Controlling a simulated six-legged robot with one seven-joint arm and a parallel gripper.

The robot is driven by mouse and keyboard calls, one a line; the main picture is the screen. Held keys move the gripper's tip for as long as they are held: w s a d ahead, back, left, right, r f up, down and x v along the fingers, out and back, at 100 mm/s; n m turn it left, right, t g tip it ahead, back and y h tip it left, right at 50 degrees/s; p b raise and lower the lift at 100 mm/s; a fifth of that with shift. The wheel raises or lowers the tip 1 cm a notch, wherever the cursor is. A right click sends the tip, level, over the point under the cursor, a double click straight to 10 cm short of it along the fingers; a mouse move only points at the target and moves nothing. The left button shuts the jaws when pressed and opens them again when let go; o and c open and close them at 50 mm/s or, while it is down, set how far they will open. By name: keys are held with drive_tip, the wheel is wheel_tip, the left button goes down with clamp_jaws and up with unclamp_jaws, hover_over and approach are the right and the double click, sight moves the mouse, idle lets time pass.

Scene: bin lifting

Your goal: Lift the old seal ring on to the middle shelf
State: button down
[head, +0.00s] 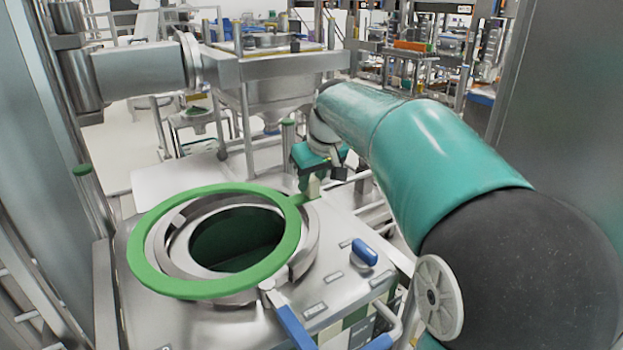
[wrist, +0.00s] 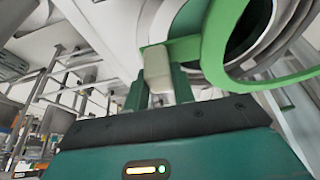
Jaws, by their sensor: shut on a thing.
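The old seal ring is a large green ring (head: 138,255) with a tab at its right side, in the head view. My gripper (head: 310,187) is shut on that tab. The ring looks roughly level and overlaps the round metal port in the picture; I cannot tell how far above it is. In the wrist view the ring (wrist: 216,45) curves off to the upper right, and a pale fingertip of my gripper (wrist: 160,72) covers part of the tab. I cannot make out for certain which surface is the middle shelf.
The round metal port (head: 310,235) with a dark opening sits on a steel housing. A blue handle (head: 294,328) and a blue knob (head: 364,252) stand at its front and right. Steel posts flank both sides. A metal frame with a hopper (head: 280,90) stands behind.

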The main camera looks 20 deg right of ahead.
drive_tip(key=shift+r, duration=0.15)
drive_tip(key=shift+r, duration=1.85)
